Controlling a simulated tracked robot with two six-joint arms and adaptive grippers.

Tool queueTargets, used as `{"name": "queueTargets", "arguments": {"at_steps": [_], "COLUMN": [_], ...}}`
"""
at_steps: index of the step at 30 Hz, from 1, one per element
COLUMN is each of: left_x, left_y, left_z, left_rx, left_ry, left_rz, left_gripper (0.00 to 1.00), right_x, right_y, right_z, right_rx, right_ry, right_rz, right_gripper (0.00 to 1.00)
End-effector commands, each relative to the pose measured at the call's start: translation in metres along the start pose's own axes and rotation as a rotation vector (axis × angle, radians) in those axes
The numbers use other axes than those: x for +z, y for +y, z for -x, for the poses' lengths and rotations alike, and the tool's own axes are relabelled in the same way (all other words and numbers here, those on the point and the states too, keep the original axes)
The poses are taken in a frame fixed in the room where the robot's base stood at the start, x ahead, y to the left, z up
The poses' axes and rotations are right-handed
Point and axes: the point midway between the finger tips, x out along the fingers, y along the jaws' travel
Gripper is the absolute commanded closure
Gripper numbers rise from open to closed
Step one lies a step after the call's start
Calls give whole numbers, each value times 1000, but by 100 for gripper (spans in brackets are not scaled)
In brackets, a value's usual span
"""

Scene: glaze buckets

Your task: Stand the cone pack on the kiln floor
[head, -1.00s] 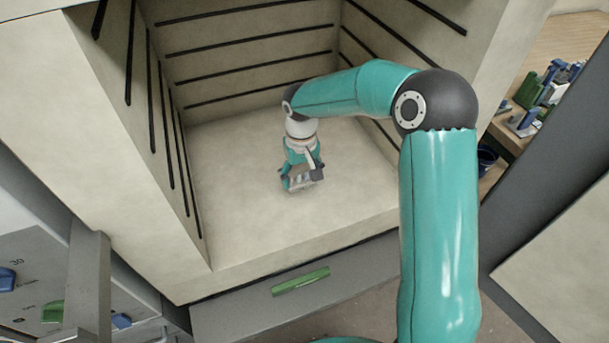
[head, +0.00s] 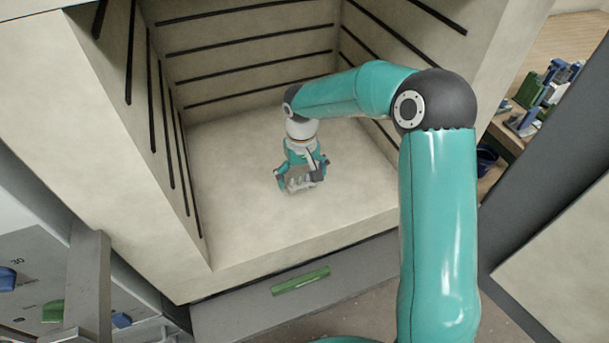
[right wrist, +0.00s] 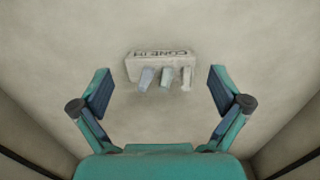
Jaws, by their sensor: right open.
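The cone pack (right wrist: 160,66) is a small pale block with dark lettering and three slim cones, two bluish and one pale. It is on the kiln floor (head: 240,225), its cones pointing up towards the right wrist camera. In the head view the cone pack (head: 299,184) shows partly under my right gripper (head: 301,179). In the right wrist view my right gripper (right wrist: 159,73) is open, one finger on each side of the pack, with a clear gap to both. My left gripper is not in view.
The kiln walls (head: 240,70) carry dark horizontal grooves and close in the back and sides. The kiln floor around the pack is bare. A green handle (head: 300,281) is below the front edge. A bench with green and blue items (head: 540,97) stands at the right.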

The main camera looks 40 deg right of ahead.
Motion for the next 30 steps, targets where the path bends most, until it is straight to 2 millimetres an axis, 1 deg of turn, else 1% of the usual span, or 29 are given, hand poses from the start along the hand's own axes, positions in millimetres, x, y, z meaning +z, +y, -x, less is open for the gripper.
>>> {"name": "queueTargets", "arguments": {"at_steps": [5, 12, 18, 23, 30], "left_x": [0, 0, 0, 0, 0], "left_y": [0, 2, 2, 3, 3], "left_z": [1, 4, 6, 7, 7], "left_rx": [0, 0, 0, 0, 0], "left_ry": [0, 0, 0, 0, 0], "left_rz": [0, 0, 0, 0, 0], "left_gripper": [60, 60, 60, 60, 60], "right_x": [-1, -1, -1, 0, 0], "right_y": [0, 0, 0, 0, 0], "right_z": [23, 72, 105, 117, 119], "right_rx": [0, -1, 0, -1, -1], "right_ry": [6, 7, 5, 3, 1], "right_rz": [-1, 0, 0, -1, 0], "right_gripper": [1, 1, 1, 1, 1]}}
